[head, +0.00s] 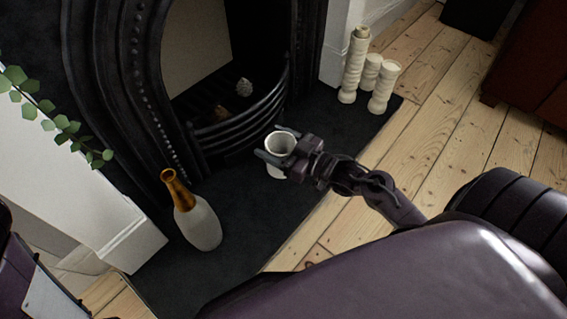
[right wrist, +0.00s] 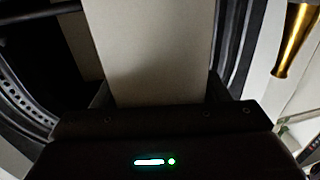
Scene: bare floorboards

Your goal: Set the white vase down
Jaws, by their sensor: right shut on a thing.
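The white vase (head: 278,144) is a small pale cup-like vessel with an open round mouth. It is upright, over the dark hearth (head: 245,205) in front of the fireplace grate. My right gripper (head: 278,146) is shut on it, with its fingers on either side just below the rim. The gripper hides part of its body. I cannot tell whether its base touches the hearth. In the right wrist view the vase (right wrist: 150,50) fills the space between the fingers. My left gripper is not in view.
A white bottle with a gold neck (head: 200,222) stands on the hearth to the left. Several cream candlestick-like pieces (head: 355,68) stand at the hearth's right end. The black grate (head: 245,120) is close behind the vase. Hearth between bottle and vase is clear.

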